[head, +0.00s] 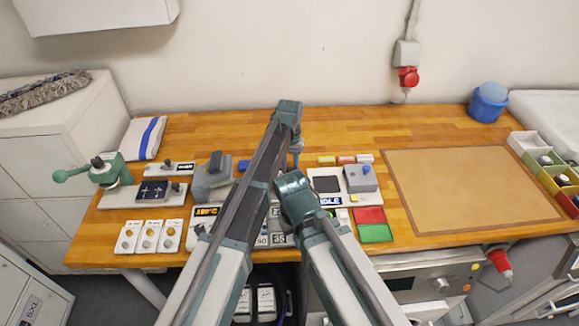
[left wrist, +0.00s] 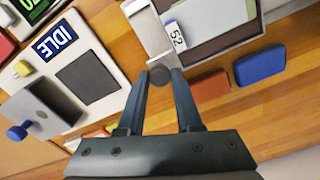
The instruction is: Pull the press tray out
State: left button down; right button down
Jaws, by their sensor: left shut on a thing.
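My left gripper (left wrist: 163,78) is shut on a dark round knob (left wrist: 159,72) in the left wrist view. The knob is beside a pale metal strip (left wrist: 150,32), next to what looks like the press tray (left wrist: 222,47), a dark surface with a metal rim.
An IDLE unit (head: 328,201) with a dark pad stands to the right, near red and green pads (head: 376,232). A bare tan mat (head: 470,190) lies at the right.

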pick_arm(q)
jog(key=shift+a, duration=0.1)
jog(key=c, duration=0.6)
grip_release()
notch_tip(320, 180, up, 14)
jog(key=p, duration=1.3)
jog(key=shift+f+p, duration=0.1)
jog(key=shift+p, duration=0.3)
jog(key=shift+n+y, duration=0.4)
jog(key=shift+y, duration=0.2)
jog(key=shift+s+a+f+b, duration=1.9)
jog(key=shift+s+f+b, duration=0.05)
jog(key=shift+s, duration=2.8)
jog(key=shift+s+a+f+b, duration=1.85)
jog(key=shift+s+f+b, duration=0.1)
jog(key=shift+s, duration=2.8)
jog(key=shift+s+a+f+b, duration=1.9)
jog(key=shift+s+b, duration=0.05)
jog(key=shift+s, duration=2.8)
